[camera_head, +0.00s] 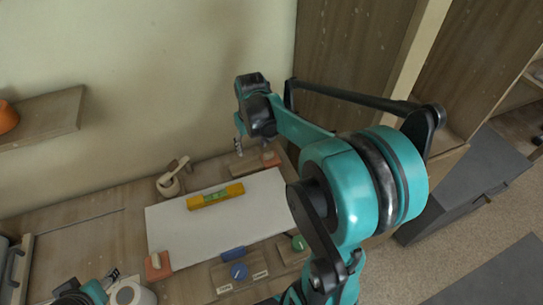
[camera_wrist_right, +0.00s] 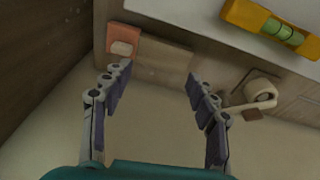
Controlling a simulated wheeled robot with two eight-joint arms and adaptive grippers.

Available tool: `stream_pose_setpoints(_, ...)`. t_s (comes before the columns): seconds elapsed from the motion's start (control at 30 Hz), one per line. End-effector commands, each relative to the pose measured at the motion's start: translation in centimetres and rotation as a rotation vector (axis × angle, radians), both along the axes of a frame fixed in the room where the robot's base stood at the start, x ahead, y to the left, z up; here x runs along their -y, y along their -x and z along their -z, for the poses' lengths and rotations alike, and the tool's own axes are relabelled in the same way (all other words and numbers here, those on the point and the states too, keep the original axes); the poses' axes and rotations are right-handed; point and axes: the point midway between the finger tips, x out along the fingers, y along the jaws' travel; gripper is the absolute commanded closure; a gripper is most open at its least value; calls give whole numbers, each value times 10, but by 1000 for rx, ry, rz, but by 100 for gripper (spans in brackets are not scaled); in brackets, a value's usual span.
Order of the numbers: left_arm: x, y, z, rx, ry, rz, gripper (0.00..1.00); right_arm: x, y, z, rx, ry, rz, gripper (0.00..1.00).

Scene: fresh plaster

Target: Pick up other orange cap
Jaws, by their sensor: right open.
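An orange cap (camera_head: 270,158), a flat orange piece with a pale knob, sits at the far right corner of the white board (camera_head: 165,227); it also shows in the right wrist view (camera_wrist_right: 138,53). A second orange cap (camera_head: 158,266) with a pale knob sits at the board's near left corner. My right gripper (camera_head: 252,148) is open and empty near the far cap. In the right wrist view the fingers (camera_wrist_right: 158,76) are spread, with the cap ahead of the left finger.
A yellow spirit level (camera_head: 215,196) lies on the board. A white roll (camera_head: 130,293) stands front left; a shelf (camera_head: 45,116) hangs left.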

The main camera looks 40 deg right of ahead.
Motion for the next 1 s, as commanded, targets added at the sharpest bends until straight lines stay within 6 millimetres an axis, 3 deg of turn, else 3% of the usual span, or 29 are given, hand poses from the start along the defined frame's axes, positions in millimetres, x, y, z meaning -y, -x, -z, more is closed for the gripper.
stream_pose_setpoints(0.03,0,0,-4,0,0,0,46,19,-9,7,-32,-10,24,41)
stream_pose_setpoints(0.1,0,0,-7,0,0,0,46,40,-17,20,-72,-25,44,41)
stream_pose_setpoints(0.3,0,0,-10,0,0,0,46,74,-24,46,-143,-56,78,41)
stream_pose_setpoints(0.73,0,0,2,0,0,0,46,81,-22,90,-156,-62,83,41)
stream_pose_setpoints(1.0,0,0,17,0,0,0,46,83,-19,128,-155,-62,83,41)
